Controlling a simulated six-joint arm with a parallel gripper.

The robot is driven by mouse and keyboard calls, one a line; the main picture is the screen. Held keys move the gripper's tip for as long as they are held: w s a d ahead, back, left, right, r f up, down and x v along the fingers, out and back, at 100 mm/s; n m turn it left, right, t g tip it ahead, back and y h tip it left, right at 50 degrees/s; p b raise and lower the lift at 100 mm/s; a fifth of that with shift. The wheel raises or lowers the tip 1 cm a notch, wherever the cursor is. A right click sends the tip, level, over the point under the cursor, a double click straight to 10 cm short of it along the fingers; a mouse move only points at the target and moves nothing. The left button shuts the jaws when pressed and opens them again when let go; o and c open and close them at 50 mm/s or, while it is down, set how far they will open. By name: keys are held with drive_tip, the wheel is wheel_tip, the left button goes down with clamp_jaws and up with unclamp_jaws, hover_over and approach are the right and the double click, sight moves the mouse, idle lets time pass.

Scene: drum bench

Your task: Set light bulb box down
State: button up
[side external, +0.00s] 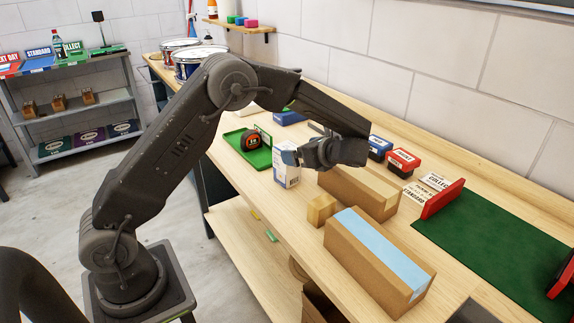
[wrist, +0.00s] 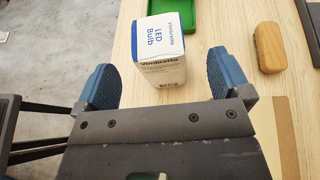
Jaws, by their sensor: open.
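The light bulb box (side external: 287,171) is a small white carton with blue print. It stands upright on the wooden bench near the front edge, to the right of the green tray. In the wrist view the box (wrist: 165,52) lies between my two blue fingertips, and "LED Bulb" is readable on it. My gripper (wrist: 160,80) is open, with a visible gap between the box and each finger. In the side external view my gripper (side external: 292,157) is at the upper part of the box, and one finger is partly hidden.
A green tray (side external: 233,138) holding a tape measure (side external: 251,140) is left of the box. A cardboard box (side external: 352,197), a small wooden block (side external: 321,209) and a blue-topped carton (side external: 345,252) stand to the right. A wooden-backed brush (wrist: 268,47) shows in the wrist view.

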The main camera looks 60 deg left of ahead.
drive_tip(key=x, duration=0.6)
drive_tip(key=shift+s+f, duration=0.15)
drive_tip(key=shift+f, duration=0.1)
drive_tip(key=shift+a, duration=0.15)
drive_tip(key=c, duration=1.1)
drive_tip(key=shift+o, duration=0.2)
drive_tip(key=shift+r, duration=0.1)
drive_tip(key=shift+r, duration=0.55)
wheel_tip(320, 180, up, 3)
drive_tip(key=shift+f, duration=0.15)
drive_tip(key=s+a+r, duration=0.7)
drive_tip(key=s, duration=0.1)
wheel_tip(320, 180, up, 4)
drive_tip(key=m+t+h, duration=0.4)
drive_tip(key=m+t, duration=0.6)
drive_tip(key=t, duration=0.1)
hover_over(288, 147)
drive_tip(key=s+d, duration=0.2)
drive_tip(key=d, duration=0.4)
drive_tip(key=s+d+r+m+t+h, duration=0.1)
drive_tip(key=d+m+t+h, duration=0.3)
drive_tip(key=d+m+h, duration=0.5)
drive_tip(key=s+d, duration=0.1)
drive_tip(key=d, duration=0.5)
drive_tip(key=shift+d+r, duration=0.35)
drive_tip(key=shift+d, duration=0.05)
